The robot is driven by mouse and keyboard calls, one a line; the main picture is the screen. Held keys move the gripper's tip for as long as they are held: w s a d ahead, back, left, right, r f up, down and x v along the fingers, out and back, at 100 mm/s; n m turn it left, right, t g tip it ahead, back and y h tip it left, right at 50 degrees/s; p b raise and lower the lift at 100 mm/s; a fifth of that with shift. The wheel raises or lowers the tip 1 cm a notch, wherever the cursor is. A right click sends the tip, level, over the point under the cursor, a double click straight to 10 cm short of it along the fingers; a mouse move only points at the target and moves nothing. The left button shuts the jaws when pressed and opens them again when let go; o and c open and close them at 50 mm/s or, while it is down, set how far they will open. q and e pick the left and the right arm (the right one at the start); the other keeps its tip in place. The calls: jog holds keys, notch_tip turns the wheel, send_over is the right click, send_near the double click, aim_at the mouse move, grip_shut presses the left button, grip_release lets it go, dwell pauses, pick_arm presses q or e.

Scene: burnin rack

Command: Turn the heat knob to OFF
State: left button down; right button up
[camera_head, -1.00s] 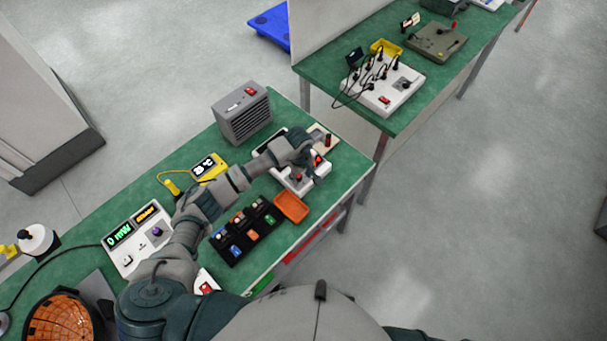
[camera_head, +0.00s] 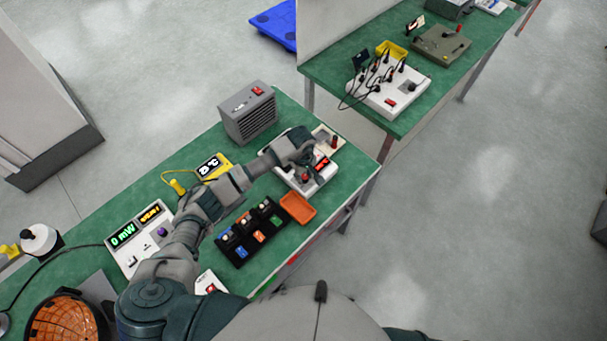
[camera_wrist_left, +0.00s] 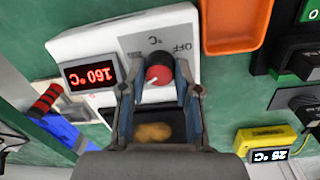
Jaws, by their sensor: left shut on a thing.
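The heater box (camera_head: 323,182) is white and sits near the right end of the near green bench; it also shows in the left wrist view (camera_wrist_left: 90,42). Its red display (camera_wrist_left: 90,76) reads 160 °C, upside down in the wrist view. The heat knob (camera_wrist_left: 158,74) is red and dark with a white pointer line. The OFF label (camera_wrist_left: 182,48) is printed on the panel just beyond the knob, up and to the right. My left gripper (camera_wrist_left: 156,84) is shut on the knob, one finger on each side. It also shows in the head view (camera_head: 307,176). My right gripper is out of view.
An orange tray (camera_head: 297,209) lies close to the heater box. A black block with coloured switches (camera_head: 250,236), a yellow thermometer (camera_head: 212,166) and a grey vented unit (camera_head: 248,113) stand nearby.

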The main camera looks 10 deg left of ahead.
aim_at(304, 178)
pick_arm(q)
jog(key=shift+s+d+f, duration=0.15)
jog(key=shift+s+f, duration=0.1)
jog(key=shift+s, duration=0.05)
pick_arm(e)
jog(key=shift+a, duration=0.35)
pick_arm(q)
jog(key=c, duration=0.8)
grip_release()
jog(key=shift+r, duration=0.1)
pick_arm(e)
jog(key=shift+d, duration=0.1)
pick_arm(q)
jog(key=shift+w+r, duration=0.15)
jog(key=shift+r, duration=0.35)
jog(key=r, duration=1.1)
jog(key=shift+s, duration=0.2)
